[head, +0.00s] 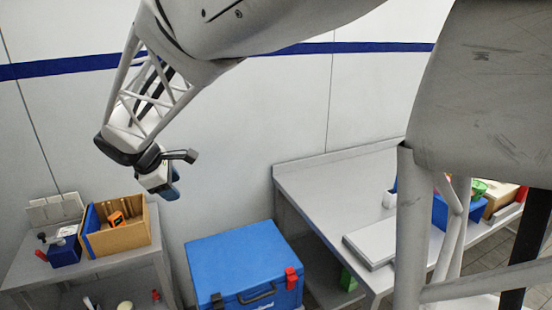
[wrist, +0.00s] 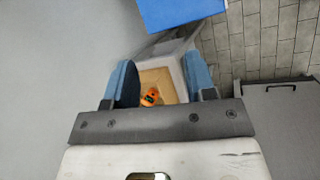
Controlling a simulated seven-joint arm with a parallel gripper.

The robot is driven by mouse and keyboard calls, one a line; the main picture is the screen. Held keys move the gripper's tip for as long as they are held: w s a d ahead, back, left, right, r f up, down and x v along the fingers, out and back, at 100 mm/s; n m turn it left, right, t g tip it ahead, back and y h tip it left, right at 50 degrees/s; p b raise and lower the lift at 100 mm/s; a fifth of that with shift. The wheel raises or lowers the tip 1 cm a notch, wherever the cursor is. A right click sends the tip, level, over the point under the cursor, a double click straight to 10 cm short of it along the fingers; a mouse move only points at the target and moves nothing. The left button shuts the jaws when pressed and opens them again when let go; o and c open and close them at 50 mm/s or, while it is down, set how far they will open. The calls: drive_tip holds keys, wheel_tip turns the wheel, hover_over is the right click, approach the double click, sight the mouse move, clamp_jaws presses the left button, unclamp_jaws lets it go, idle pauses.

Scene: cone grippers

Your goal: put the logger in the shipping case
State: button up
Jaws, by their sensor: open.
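The logger, an orange device with a dark face (head: 116,218), sits in an open tan box (head: 126,240) on the left table. In the wrist view the logger (wrist: 151,97) shows between my fingers, well beyond them. My gripper (head: 172,188) has blue fingers and hangs in the air above and to the right of the tan box. In the wrist view my gripper (wrist: 161,82) is open and empty. A large blue case (head: 235,258), which looks like the shipping case, stands at the middle bottom. Its lid looks shut; a red latch shows at its right.
The left table (head: 30,270) also holds a small dark blue box (head: 65,252) and a grey panel. A grey bench (head: 320,190) on the right bears a flat grey box (head: 372,242) and blue bins. Open air lies between my gripper and the blue case.

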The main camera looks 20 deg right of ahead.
drive_tip(key=s+d+r+m+y, duration=0.2)
drive_tip(key=s+d+m, duration=0.75)
drive_tip(key=s, duration=0.65)
drive_tip(key=s+d+f+m+y, duration=0.1)
drive_tip(key=s+d+f+m, duration=0.1)
drive_tip(key=s, duration=0.6)
drive_tip(key=s+d+f+m+y, duration=0.1)
drive_tip(key=s+d+m, duration=0.2)
drive_tip(key=s, duration=0.5)
drive_tip(key=shift+s+d+f+m, duration=0.3)
drive_tip(key=shift+s+f+m, duration=0.05)
drive_tip(key=shift+s+m, duration=0.1)
